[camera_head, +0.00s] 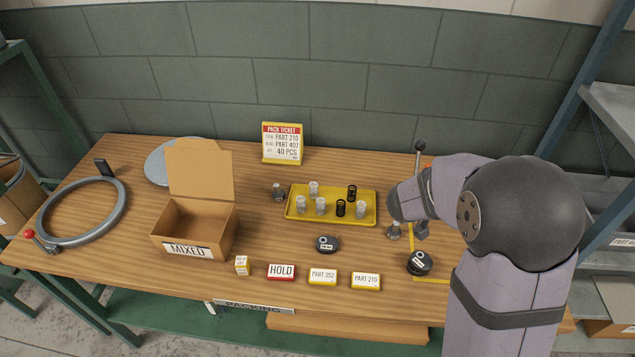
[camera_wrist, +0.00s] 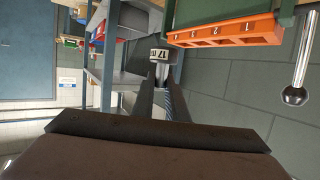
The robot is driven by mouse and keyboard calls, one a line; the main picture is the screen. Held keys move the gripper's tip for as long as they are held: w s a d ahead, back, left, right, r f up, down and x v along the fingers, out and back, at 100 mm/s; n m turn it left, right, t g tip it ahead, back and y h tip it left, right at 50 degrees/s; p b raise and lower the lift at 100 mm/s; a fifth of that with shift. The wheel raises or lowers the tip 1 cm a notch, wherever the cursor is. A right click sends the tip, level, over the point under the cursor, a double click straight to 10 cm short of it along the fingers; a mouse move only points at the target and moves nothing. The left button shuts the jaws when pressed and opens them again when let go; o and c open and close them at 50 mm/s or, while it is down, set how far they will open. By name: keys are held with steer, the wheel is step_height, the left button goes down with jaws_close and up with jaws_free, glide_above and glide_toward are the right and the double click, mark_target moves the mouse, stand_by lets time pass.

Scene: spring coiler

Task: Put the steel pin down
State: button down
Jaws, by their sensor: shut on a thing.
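My gripper (camera_wrist: 164,85) is shut on the steel pin (camera_wrist: 164,68) in the wrist view. The end of the pin shows beyond the fingertips, with a pale band marked 17; the rest is hidden between the fingers. In the head view my arm hides the gripper and the pin, so how high the pin is above the table cannot be told. An orange part with numbers (camera_wrist: 225,32) and a ball-ended metal lever (camera_wrist: 294,95) are on the right in the wrist view, apart from the pin.
A yellow tray (camera_head: 297,211) holds pale and black springs. A cardboard box (camera_head: 222,237) marked MIXED is left of it. Black labelled discs lie at the front middle (camera_head: 327,243) and inside yellow tape at right (camera_head: 420,262). Small signs line the front. Free wood surrounds the middle disc.

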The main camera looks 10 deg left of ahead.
step_height(320, 180, up, 8)
steer(key=shift+r, duration=0.25)
steer(key=w+a+f+n+t+y+b, duration=0.2)
steer(key=w+a+n+t+y+b, duration=0.25)
steer(key=w+a, duration=1.2)
steer(key=w+a+r+n+t+y+b, duration=0.1)
steer(key=w+a+n+y, duration=0.25)
steer(key=a, duration=0.85)
steer(key=w+a+r+n+t+y+b, duration=0.1)
steer(key=w+a+n+y, duration=0.2)
steer(key=a, duration=0.9)
steer(key=shift+y, duration=0.6)
steer(key=shift+s+d+f+p, duration=0.15)
steer(key=shift+f+p, duration=0.1)
steer(key=shift+f, duration=4.45)
steer(key=shift+s+f+p, duration=0.2)
steer(key=shift+f, duration=4.5)
steer(key=shift+s+d+f+p, duration=0.15)
steer(key=shift+f+p, duration=0.1)
steer(key=shift+f, duration=4.45)
